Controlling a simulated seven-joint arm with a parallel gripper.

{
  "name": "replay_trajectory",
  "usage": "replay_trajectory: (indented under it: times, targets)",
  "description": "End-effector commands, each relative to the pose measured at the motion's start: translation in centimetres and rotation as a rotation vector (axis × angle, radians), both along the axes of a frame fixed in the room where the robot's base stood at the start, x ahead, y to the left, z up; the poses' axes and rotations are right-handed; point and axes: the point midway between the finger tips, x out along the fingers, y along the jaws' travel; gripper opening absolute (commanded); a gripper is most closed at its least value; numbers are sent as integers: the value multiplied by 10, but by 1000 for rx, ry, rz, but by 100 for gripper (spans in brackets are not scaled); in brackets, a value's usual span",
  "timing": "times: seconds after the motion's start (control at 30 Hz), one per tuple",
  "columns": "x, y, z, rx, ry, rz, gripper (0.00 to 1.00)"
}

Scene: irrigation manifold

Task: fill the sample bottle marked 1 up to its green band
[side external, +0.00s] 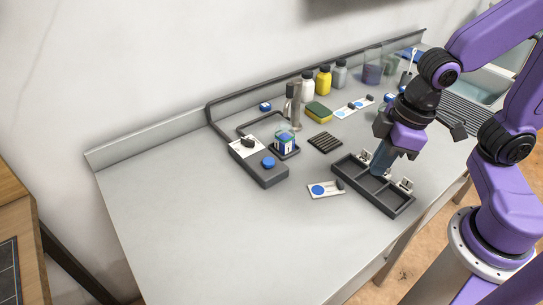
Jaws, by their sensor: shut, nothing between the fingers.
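The sample bottle marked 1 (284,143) stands upright on a small dark pad (293,153), at the foot of a metal tap column (296,108). It has a white and blue label, with some green above it; the liquid level is too small to tell. A grey control box (264,176) beside it carries a blue button (268,162) and a white plate with a dark knob (247,142). My gripper (375,171) is shut and empty, pointing down over a dark compartment tray (400,207), well right of the bottle. Its fingertips are partly unclear against the tray.
A white card with a blue disc (318,190) lies left of the tray. A dark ribbed mat (325,142), a sponge (318,112) and a white strip (354,107) lie behind. Several bottles, including a yellow one (323,81), line the back. The left counter is clear.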

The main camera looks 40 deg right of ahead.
Motion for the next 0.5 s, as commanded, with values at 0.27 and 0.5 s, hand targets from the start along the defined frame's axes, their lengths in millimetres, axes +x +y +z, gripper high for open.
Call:
replay_trajectory:
  times: [0.27,0.5]
  targets:
    - [111,41,-12,235,-127,-403,0]
    - [199,58,-21,475,-179,-688,0]
